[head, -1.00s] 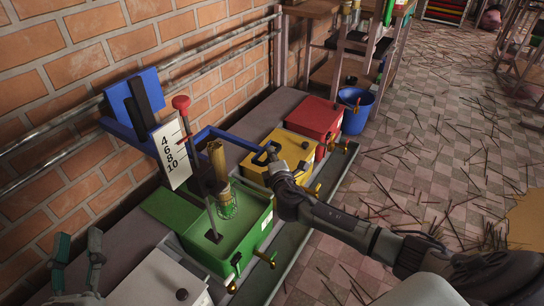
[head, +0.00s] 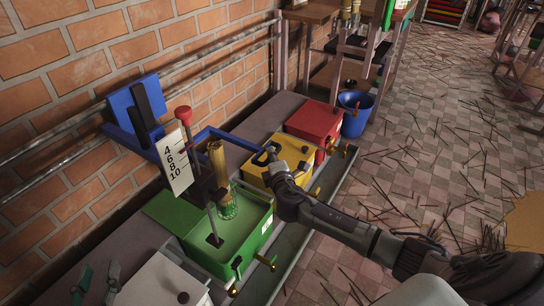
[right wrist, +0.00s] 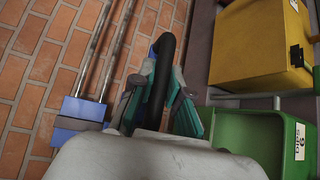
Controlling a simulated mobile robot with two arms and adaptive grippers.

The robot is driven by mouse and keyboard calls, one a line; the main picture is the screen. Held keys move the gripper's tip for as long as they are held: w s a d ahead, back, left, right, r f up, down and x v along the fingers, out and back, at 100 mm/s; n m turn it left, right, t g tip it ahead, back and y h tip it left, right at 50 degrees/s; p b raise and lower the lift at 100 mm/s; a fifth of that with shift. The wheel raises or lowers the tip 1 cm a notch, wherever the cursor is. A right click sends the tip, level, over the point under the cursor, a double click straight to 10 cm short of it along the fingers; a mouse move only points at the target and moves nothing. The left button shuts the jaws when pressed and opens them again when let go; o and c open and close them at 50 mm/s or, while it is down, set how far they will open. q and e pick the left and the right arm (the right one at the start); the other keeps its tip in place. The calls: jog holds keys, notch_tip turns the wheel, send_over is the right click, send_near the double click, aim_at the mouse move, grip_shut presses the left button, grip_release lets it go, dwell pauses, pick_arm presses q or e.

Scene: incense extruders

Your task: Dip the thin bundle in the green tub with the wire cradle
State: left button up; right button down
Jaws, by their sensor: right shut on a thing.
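The green tub (head: 242,247) stands open with green liquid in it. The thin tan bundle (head: 215,160) stands upright over the tub's far right part, its lower end in the green wire cradle (head: 229,208). Whether its tip is in the liquid I cannot tell. A blue frame (head: 228,136) reaches from the wall side to a black handle. My right gripper (head: 272,162) is shut on this black handle (right wrist: 163,75); its teal fingers close around it in the right wrist view. My left gripper (head: 98,275) is open and empty at the lower left.
A red-knobbed rod (head: 183,113) and a scale card (head: 173,160) stand by the tub. Yellow tub (head: 280,180), red tub (head: 314,121) and a grey-white box (head: 165,285) line the bench. A blue bucket (head: 355,112) stands beyond. Sticks litter the floor.

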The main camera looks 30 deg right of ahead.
jog(key=c, duration=1.1)
grip_release()
jog(key=shift+c, duration=0.2)
jog(key=shift+s, duration=0.1)
jog(key=v, duration=1.1)
jog(key=shift+s+a, duration=0.15)
jog(key=shift+s, duration=0.25)
